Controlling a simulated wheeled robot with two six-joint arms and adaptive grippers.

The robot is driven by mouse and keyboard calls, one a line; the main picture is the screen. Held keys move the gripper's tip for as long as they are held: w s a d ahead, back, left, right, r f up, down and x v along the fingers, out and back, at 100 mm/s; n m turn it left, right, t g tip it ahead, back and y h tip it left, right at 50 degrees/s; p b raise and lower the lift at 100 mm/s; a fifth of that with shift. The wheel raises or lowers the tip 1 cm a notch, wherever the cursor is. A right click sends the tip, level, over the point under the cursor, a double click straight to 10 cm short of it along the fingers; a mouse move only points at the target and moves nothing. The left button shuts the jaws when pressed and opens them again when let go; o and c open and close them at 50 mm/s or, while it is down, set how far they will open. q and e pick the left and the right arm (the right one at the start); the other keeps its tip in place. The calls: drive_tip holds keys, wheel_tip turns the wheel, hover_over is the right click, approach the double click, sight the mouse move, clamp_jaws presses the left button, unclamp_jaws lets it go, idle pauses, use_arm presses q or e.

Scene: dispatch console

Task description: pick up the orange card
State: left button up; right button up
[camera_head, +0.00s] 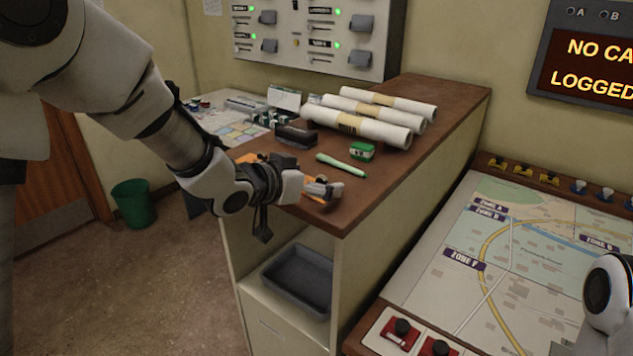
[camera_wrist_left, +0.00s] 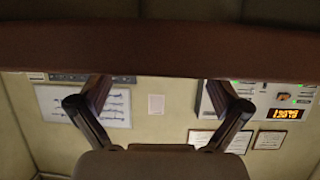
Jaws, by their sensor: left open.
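The orange card (camera_head: 250,158) lies on the brown wooden counter (camera_head: 378,195), largely hidden behind my left arm and wrist; orange also shows beside the fingers. My left gripper (camera_head: 328,189) is low at the counter's front corner, over or beside the card; I cannot tell whether it touches it. In the left wrist view the two fingers (camera_wrist_left: 158,95) stand wide apart with nothing between them, and the card does not show. My right gripper is out of view; only a white part of that arm shows at the right edge.
On the counter are a green marker (camera_head: 341,166), a small green box (camera_head: 362,151), a dark stapler-like object (camera_head: 296,134) and rolled papers (camera_head: 362,118). A grey tray (camera_head: 298,278) sits on the shelf below. A map table (camera_head: 530,250) stands to the right.

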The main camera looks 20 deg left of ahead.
use_arm(q)
drive_tip(key=shift+s, duration=0.15)
drive_tip(key=c, duration=1.6)
drive_tip(key=shift+c, duration=0.7)
